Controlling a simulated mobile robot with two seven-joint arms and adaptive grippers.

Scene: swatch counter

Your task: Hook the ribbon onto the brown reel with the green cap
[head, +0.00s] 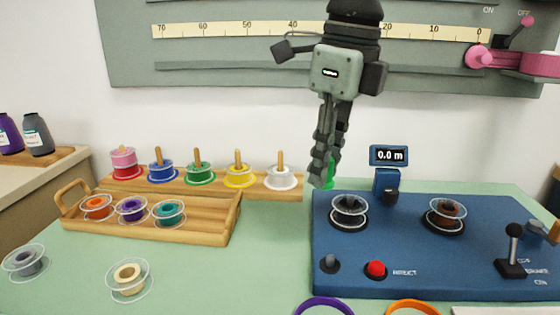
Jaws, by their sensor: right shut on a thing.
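My right gripper (321,180) comes down from the top of the head view. It is shut on a small green thing, seemingly the green cap (331,172), mostly hidden behind the fingers. The gripper is above the back left edge of the blue machine (400,262). The brown reel (445,211) sits on the machine's right spindle, to the right of and apart from the gripper. A dark reel (348,208) is on the left spindle, just below the gripper. I cannot make out a ribbon running between them. My left gripper is not in view.
A display (389,156) reading 0.0 m stands behind the reels. A lever (513,246) and red button (376,269) are on the machine. Left are a pegged spool rack (218,187) and wooden tray (212,233). Loose grey (26,262) and cream (129,278) spools lie in front.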

